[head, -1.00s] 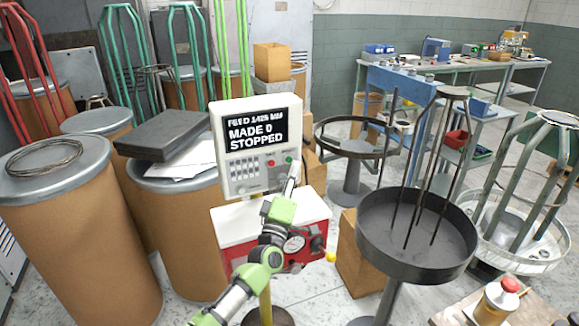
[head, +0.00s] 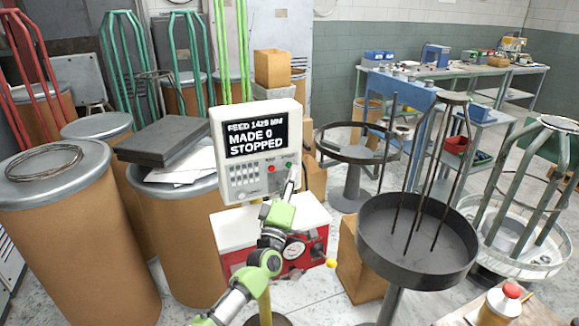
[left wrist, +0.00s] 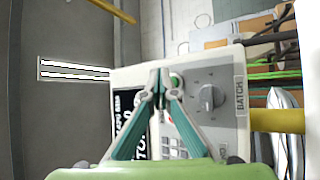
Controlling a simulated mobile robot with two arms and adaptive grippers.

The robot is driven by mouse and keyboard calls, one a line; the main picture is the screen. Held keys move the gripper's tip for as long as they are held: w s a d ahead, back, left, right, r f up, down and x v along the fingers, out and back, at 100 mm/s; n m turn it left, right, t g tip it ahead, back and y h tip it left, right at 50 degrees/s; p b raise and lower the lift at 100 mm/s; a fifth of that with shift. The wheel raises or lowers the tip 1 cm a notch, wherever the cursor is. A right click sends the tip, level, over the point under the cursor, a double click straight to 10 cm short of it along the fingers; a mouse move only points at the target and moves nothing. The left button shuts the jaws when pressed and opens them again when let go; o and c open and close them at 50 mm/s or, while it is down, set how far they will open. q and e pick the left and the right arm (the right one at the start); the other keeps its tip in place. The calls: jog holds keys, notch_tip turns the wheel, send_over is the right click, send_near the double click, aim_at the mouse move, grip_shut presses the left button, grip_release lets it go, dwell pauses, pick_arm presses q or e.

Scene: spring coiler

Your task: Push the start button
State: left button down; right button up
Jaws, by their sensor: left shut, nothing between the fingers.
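The white control box (head: 262,108) stands on a post in the head view. Its black screen (head: 255,137) reads MADE 0 and STOPPED. A red button (head: 271,168) and a green button (head: 289,164) sit under the screen. My left gripper (head: 292,171) is shut and empty, its tips right at the green button. In the left wrist view the shut fingertips (left wrist: 160,73) are over the box face and partly hide the green button (left wrist: 175,81). I cannot tell whether they touch it. My right gripper is not in view.
A grey knob (left wrist: 209,97) marked BATCH is beside the green button in the wrist view. A red and white machine (head: 240,222) is below the box. A black round tray stand (head: 418,262) is to the right, and brown drums (head: 75,240) are to the left.

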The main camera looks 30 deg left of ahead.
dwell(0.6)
pick_arm(q)
jog(key=shift+w+a+b, duration=0.25)
jog(key=shift+a+b, duration=0.05)
jog(key=shift+a, duration=0.05)
jog(key=shift+w+a+b, duration=0.25)
jog(key=shift+a+b, duration=0.05)
dwell(0.7)
jog(key=shift+s+r, duration=0.1)
jog(key=shift+s+d+p, duration=0.45)
jog(key=shift+d+p, duration=0.05)
jog(key=shift+d, duration=0.1)
jog(key=shift+d, duration=0.1)
jog(key=s+d+p, duration=0.1)
jog(key=d, duration=0.1)
jog(key=s+d+p, duration=0.1)
jog(key=s, duration=0.1)
jog(key=shift+d+p, duration=0.35)
jog(key=shift+d, duration=0.05)
